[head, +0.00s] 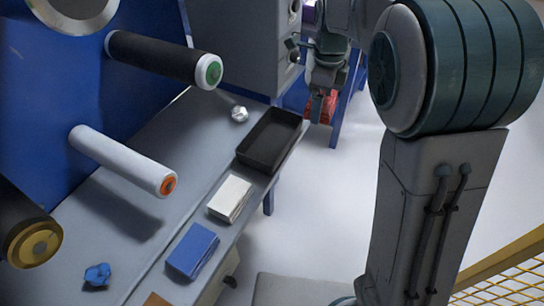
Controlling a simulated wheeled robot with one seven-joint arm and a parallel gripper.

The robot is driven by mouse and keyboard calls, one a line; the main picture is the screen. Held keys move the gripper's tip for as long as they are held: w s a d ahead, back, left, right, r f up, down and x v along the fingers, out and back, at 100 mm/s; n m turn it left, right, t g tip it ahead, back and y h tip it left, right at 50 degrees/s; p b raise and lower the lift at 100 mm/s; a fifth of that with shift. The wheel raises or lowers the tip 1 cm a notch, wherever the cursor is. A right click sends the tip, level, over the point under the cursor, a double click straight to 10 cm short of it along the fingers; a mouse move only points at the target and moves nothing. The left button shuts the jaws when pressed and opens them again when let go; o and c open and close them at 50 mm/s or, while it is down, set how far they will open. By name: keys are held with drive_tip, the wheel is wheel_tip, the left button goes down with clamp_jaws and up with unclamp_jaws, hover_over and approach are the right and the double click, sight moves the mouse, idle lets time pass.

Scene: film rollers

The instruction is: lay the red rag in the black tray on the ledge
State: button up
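The black tray (243,157) lies on the ledge, near its far end, and looks empty. My gripper (318,118) hangs just beyond and to the right of the tray's far right corner, pointing down. A red patch (329,108) shows right at the fingers, partly covered by them. I cannot tell whether it is the red rag in the fingers or something red behind them. The finger gap is too small and dark to read. No other red cloth shows on the ledge.
A crumpled blue rag (97,275) and a silvery ball (239,114) lie farther left. Rollers (125,160) jut over the bench. A yellow mesh barrier (510,280) stands lower right.

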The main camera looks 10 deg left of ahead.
drive_tip(key=shift+s+a+f+m+b, duration=0.2)
drive_tip(key=shift+a+m+b, duration=0.15)
drive_tip(key=shift+m, duration=0.15)
drive_tip(key=b, duration=0.5)
hover_over(271, 144)
wheel_tip(271, 144, down, 7)
drive_tip(key=shift+d+r, duration=0.1)
drive_tip(key=shift+r, duration=0.1)
wheel_tip(271, 144, down, 4)
drive_tip(key=shift+s+f+b, duration=0.1)
drive_tip(key=shift+b, duration=1)
drive_tip(key=o, duration=0.8)
drive_tip(key=shift+c, duration=0.2)
